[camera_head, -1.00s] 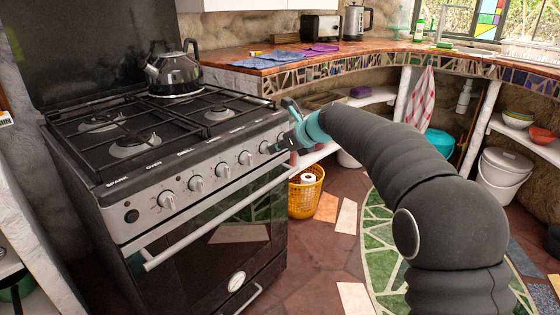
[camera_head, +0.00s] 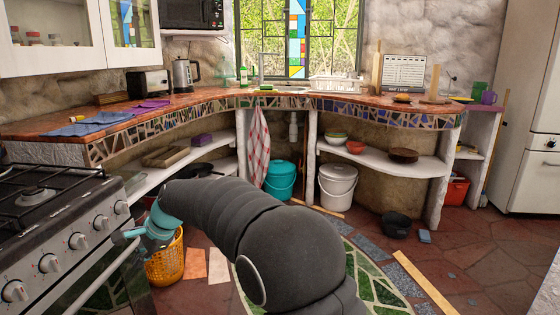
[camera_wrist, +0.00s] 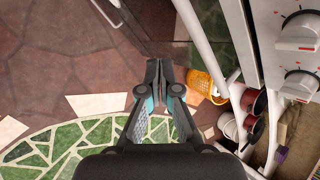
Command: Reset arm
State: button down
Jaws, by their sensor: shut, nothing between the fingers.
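My gripper (camera_head: 126,237) is at the left of the head view, in front of the stove's knobs, with my dark arm stretched out behind it from the bottom middle. In the wrist view my gripper (camera_wrist: 158,66) has its fingertips together and nothing between them. Floor tiles and the green mosaic patch lie below it. The head view does not show whether it touches the stove (camera_head: 62,236).
The stove front with its knobs (camera_wrist: 299,30) is close on the right in the wrist view. A yellow basket (camera_head: 166,262) stands on the floor beside my gripper. The curved counter (camera_head: 215,97) runs behind. Open floor lies at the right.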

jog(key=s+d+r+n+t+h, duration=0.15)
jog(key=s+d+n, duration=0.35)
jog(key=d, duration=1)
jog(key=s+d+n+h, duration=0.35)
jog(key=s+d, duration=0.25)
jog(key=d, duration=0.9)
jog(key=s+d+r+t+h, duration=0.1)
jog(key=s+d, duration=0.6)
jog(key=d, duration=0.3)
jog(key=s+d+r+t+h, duration=0.1)
jog(key=s+d+t, duration=0.1)
jog(key=s+d, duration=0.6)
jog(key=d, duration=0.2)
jog(key=shift+d+r+m, duration=0.2)
jog(key=shift+d+m, duration=0.15)
jog(key=shift+d, duration=0.05)
jog(key=shift+s+a+t, duration=0.1)
jog(key=shift+a+t, duration=0.1)
jog(key=shift+t, duration=0.05)
